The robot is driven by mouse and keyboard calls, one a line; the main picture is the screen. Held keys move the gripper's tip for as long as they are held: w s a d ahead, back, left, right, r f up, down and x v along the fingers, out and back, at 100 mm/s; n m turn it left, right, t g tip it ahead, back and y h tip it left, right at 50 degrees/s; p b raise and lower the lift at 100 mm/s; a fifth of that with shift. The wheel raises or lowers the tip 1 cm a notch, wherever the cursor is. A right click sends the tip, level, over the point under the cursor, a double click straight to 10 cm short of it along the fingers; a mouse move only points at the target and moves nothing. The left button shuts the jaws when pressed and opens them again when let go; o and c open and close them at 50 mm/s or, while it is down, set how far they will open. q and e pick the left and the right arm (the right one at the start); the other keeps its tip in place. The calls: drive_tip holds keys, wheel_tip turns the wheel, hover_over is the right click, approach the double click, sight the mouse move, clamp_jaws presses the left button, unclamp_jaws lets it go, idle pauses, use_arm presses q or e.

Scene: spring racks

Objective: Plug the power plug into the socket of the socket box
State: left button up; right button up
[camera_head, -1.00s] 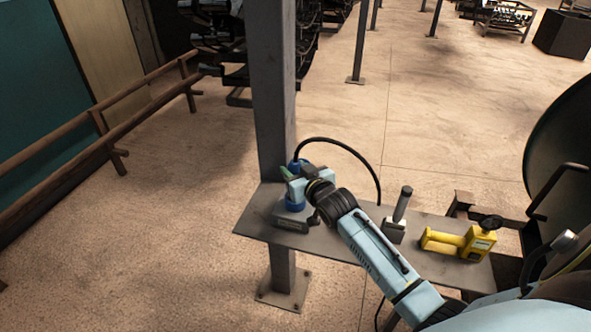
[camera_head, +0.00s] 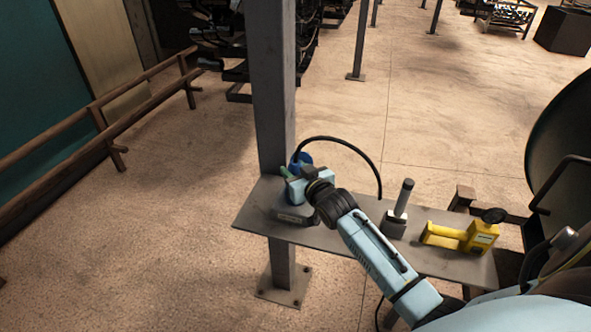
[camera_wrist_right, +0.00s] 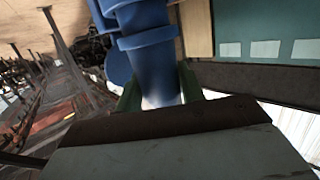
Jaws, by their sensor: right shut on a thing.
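The power plug is blue. Its top (camera_head: 302,160) shows just behind my right gripper in the head view, with a black cable arching off to the right. In the right wrist view the blue plug body (camera_wrist_right: 150,60) stands between the green fingers. My right gripper (camera_head: 285,173) is shut on it. The grey socket box (camera_head: 292,215) sits on the left end of the shelf, directly below the gripper. The gripper hides the plug's lower end and the socket opening, so I cannot tell whether the plug is in it. My left gripper is not in view.
The grey shelf (camera_head: 345,238) is fixed by a steel post (camera_head: 272,100), close behind the gripper. A grey block with an upright handle (camera_head: 400,210) and a yellow device (camera_head: 462,237) stand to the right. A wooden rail (camera_head: 75,170) runs along the left.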

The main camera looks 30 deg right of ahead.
drive_tip(key=shift+f+b, duration=0.5)
drive_tip(key=shift+f, duration=0.35)
drive_tip(key=o, duration=1.1)
drive_tip(key=shift+o, duration=0.2)
drive_tip(key=v, duration=1.3)
drive_tip(key=shift+s+p, duration=0.25)
drive_tip(key=shift+p, duration=0.05)
